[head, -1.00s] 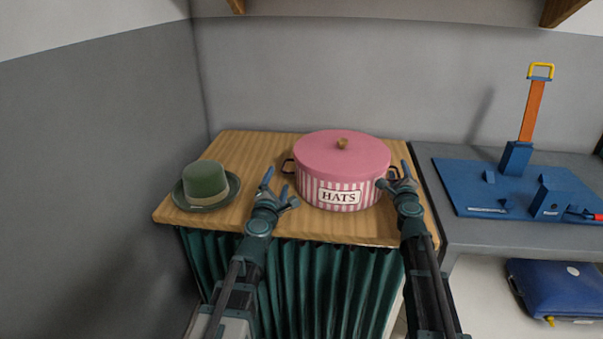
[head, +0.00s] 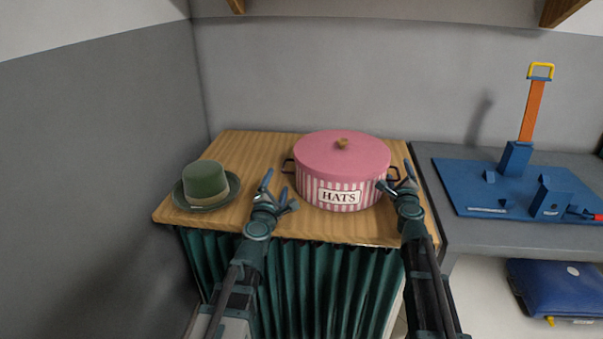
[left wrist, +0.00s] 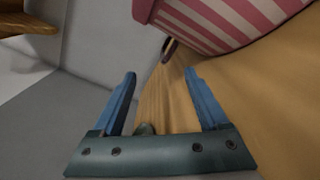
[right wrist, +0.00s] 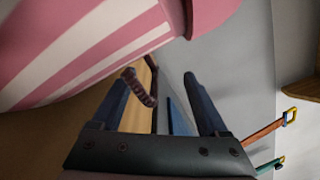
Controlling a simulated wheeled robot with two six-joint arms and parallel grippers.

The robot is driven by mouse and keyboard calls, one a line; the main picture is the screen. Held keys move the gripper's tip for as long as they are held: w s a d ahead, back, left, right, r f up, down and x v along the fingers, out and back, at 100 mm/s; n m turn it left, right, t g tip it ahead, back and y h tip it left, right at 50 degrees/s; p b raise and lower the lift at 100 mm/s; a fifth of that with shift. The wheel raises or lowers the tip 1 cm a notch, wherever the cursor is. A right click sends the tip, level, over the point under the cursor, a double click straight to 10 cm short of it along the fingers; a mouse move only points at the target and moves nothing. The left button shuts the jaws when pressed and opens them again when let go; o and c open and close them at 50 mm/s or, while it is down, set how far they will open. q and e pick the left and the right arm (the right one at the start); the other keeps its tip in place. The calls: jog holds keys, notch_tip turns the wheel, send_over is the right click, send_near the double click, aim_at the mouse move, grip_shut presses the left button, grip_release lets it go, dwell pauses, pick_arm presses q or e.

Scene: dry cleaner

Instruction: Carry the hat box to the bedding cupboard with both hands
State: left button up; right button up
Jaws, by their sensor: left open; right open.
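The pink hat box (head: 342,157) with a striped side, a HATS label and a lid knob sits upright on the wooden top (head: 252,150). It has a dark handle on each side. My left gripper (head: 277,189) is open and empty, just in front of the left handle (head: 288,166); that handle shows beyond its fingers in the left wrist view (left wrist: 169,48). My right gripper (head: 399,183) is open beside the right handle; in the right wrist view this handle (right wrist: 140,87) lies between the fingers, with nothing gripped. I cannot make out the bedding cupboard for certain.
A green hat (head: 207,185) stands left of my left gripper. A green curtain (head: 300,275) hangs below the wooden top. At right, a grey counter (head: 470,232) holds a blue board (head: 470,180) with an orange upright, and a blue folded item (head: 560,285) lies below.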

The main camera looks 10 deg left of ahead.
jog(key=s, duration=1.1)
jog(key=shift+s, duration=0.15)
